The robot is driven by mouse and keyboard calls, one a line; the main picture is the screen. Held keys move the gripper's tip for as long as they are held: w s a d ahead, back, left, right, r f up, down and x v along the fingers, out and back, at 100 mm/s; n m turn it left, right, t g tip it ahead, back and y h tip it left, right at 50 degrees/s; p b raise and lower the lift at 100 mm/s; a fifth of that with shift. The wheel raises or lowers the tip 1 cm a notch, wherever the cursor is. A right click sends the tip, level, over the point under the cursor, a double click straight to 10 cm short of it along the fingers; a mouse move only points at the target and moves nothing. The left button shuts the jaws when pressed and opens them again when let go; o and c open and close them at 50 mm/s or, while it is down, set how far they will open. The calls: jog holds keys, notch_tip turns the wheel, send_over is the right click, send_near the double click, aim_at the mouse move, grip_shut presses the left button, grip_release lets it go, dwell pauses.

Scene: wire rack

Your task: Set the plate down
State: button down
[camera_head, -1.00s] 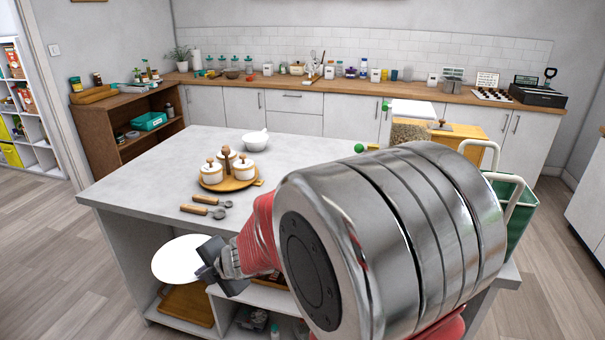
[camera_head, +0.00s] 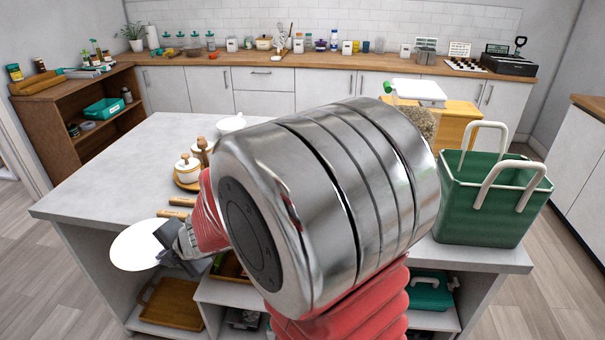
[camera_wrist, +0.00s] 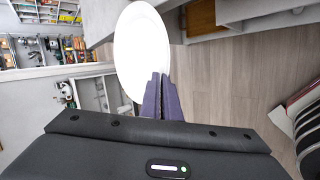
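The white plate (camera_head: 137,246) is held in the air by my gripper (camera_head: 172,252), off the front side of the grey island, at the left. In the wrist view, my gripper (camera_wrist: 160,88) has its fingers together on the near rim of the plate (camera_wrist: 141,42). The plate's far part extends away from the fingers. My large metal and red arm hides much of the island top.
The grey island top (camera_head: 120,155) has clear room at the left. White jars on a wooden tray (camera_head: 184,178), wooden-handled utensils (camera_head: 178,207) and a white bowl (camera_head: 230,124) stand on it. A green basket (camera_head: 490,205) is at the right. Shelves below hold a wooden tray (camera_head: 172,303).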

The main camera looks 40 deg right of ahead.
jog(key=shift+d+r, duration=0.1)
jog(key=shift+d, duration=0.2)
jog(key=d+r+m+h, duration=0.1)
jog(key=d+r, duration=0.2)
jog(key=d, duration=0.6)
jog(key=d+r+m, duration=0.1)
jog(key=d+r, duration=0.3)
jog(key=d, duration=0.4)
jog(key=s+d+r+m+h, duration=0.1)
jog(key=s+d+r, duration=0.1)
jog(key=s+d, duration=0.4)
jog(key=s+d+r+m+h, duration=0.1)
jog(key=s+d+r, duration=0.2)
jog(key=d, duration=0.9)
jog(key=s, duration=0.2)
jog(key=shift+s+d, duration=0.15)
jog(key=shift+s, duration=0.2)
jog(key=shift+r, duration=0.2)
jog(key=shift+f, duration=7.25)
jog(key=shift+f, duration=0.3)
